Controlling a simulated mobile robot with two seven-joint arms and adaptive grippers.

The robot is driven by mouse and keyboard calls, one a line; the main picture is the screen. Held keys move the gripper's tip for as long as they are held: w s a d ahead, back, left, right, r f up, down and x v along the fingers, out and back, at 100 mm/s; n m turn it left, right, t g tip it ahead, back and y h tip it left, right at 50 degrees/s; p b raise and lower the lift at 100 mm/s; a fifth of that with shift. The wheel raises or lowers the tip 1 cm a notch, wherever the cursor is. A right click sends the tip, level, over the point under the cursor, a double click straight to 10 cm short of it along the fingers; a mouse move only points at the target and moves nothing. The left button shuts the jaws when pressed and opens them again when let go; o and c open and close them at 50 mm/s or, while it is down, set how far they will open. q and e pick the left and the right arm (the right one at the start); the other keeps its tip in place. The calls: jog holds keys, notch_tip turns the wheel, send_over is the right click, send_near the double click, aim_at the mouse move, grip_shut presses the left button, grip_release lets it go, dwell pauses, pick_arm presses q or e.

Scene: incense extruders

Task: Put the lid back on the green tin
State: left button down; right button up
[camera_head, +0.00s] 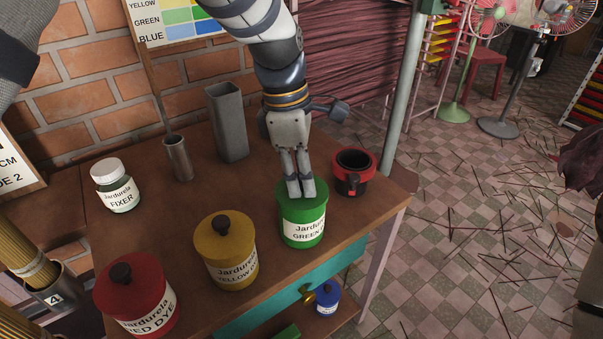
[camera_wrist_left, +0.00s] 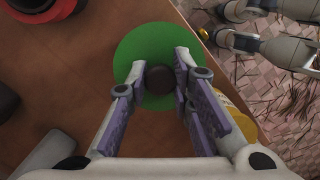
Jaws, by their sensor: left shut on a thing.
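The green tin (camera_head: 302,231) stands upright near the table's front right edge, its label facing forward. The green lid (camera_head: 318,190) is at the top of the tin, with no clear gap showing between them. My left gripper (camera_head: 301,190) points down over the tin. In the left wrist view its fingers (camera_wrist_left: 160,84) are closed around the lid's dark knob (camera_wrist_left: 160,79), and the green lid (camera_wrist_left: 146,44) spreads out beneath them. The fingers partly hide the lid, and the lid covers the tin's mouth. I cannot tell whether the lid is fully seated.
A yellow tin (camera_head: 228,263) and a red tin (camera_head: 140,308) stand to the left. A black pot with a red rim (camera_head: 366,158) is close behind right. A grey vase (camera_head: 227,125), a metal cup (camera_head: 178,160) and a fixer jar (camera_head: 117,192) stand behind. A blue tin (camera_head: 328,298) sits lower.

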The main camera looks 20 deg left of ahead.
dwell(0.9)
pick_arm(q)
jog(key=c, duration=0.9)
grip_release()
jog(key=shift+o, duration=0.2)
jog(key=shift+r+p, duration=0.3)
jog(key=shift+r, duration=3.25)
grip_shut()
jog(key=shift+f, duration=0.35)
